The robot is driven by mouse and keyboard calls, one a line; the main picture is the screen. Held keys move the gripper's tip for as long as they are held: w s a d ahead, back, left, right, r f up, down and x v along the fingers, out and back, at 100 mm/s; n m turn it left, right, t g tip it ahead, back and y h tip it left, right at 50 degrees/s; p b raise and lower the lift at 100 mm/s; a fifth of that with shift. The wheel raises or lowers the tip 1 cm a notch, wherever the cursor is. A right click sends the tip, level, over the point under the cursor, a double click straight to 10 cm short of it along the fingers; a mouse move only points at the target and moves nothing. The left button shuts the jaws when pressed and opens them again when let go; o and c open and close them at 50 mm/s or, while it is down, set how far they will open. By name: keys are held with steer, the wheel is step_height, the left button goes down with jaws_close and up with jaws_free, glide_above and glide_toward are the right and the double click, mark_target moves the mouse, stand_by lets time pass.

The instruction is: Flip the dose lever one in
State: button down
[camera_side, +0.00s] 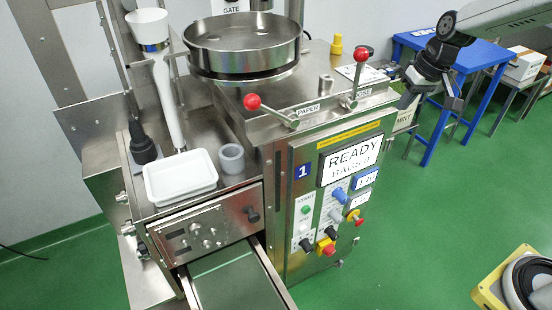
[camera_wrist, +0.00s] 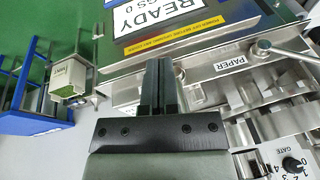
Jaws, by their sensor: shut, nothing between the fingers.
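The dose lever (camera_side: 354,78) is a steel rod with a red ball on top, on the machine's upper front edge beside the DOSE label (camera_side: 362,92). It stands nearly upright in the side view. I cannot make it out in the wrist view. My gripper (camera_side: 404,102) is to the right of the lever, at the machine's right front corner, apart from the red ball. In the wrist view its two fingers (camera_wrist: 158,70) are together and empty, pointing toward the machine's front panel.
The paper lever (camera_side: 273,111), also red-balled, lies over to the left; its rod also shows in the wrist view (camera_wrist: 288,52). A round steel pan (camera_side: 243,45) stands behind. The front panel has a READY display (camera_side: 349,160) and several knobs. A blue table (camera_side: 435,140) stands right.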

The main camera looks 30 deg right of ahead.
steer(key=w+d+r+t+y, duration=0.1)
steer(key=w+d+r, duration=0.3)
steer(key=r, duration=0.4)
steer(key=w+d+r+t+y, duration=0.1)
steer(key=w+d+r+y, duration=0.1)
steer(key=w+d+r, duration=0.2)
steer(key=shift+d+r+n, duration=0.4)
steer(key=shift+d+r, duration=0.6)
steer(key=shift+r, duration=1.1)
steer(key=shift+f, duration=0.1)
steer(key=w+a+f, duration=0.5)
steer(key=a+f, duration=0.2)
steer(key=f, duration=0.2)
steer(key=shift+a, duration=0.25)
steer(key=shift+a+r, duration=0.1)
steer(key=shift+a, duration=0.05)
